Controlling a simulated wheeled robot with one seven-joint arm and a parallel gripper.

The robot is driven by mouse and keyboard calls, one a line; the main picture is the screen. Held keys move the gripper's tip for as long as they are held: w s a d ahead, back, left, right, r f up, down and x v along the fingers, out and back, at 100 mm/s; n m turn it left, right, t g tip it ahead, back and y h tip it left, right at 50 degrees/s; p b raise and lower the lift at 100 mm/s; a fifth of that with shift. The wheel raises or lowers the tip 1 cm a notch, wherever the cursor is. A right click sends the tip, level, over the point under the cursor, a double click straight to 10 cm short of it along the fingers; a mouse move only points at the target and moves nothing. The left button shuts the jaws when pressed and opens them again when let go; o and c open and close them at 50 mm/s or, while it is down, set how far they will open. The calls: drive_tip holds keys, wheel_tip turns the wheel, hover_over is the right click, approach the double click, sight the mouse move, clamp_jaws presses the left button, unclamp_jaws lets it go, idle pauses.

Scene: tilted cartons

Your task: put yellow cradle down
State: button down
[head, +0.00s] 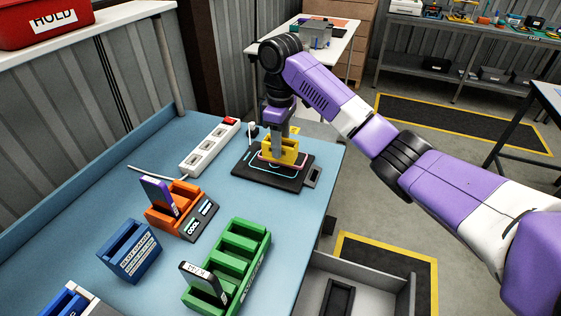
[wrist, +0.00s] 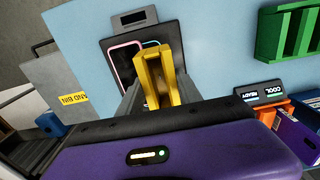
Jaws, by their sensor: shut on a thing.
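The yellow cradle (head: 281,156) is in my gripper (head: 284,137), which is shut on it and points down over a black pad (head: 249,178). The pad has a pink outline and a cyan outline on its top. The cradle looks upright and at or just above the pad; I cannot tell if it touches. In the wrist view the cradle (wrist: 154,74) sits between my fingers (wrist: 160,92), over the pad (wrist: 115,43), with its slot empty. It hides part of both outlines.
An orange cradle (head: 172,220) holding a purple phone, an empty blue cradle (head: 128,250) and a green rack (head: 243,246) with a phone stand nearer on the blue bench. A grey bin (head: 375,278) is beside the bench.

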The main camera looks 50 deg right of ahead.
drive_tip(key=shift+f, duration=2.8)
drive_tip(key=shift+f, duration=0.15)
drive_tip(key=c, duration=0.8)
unclamp_jaws()
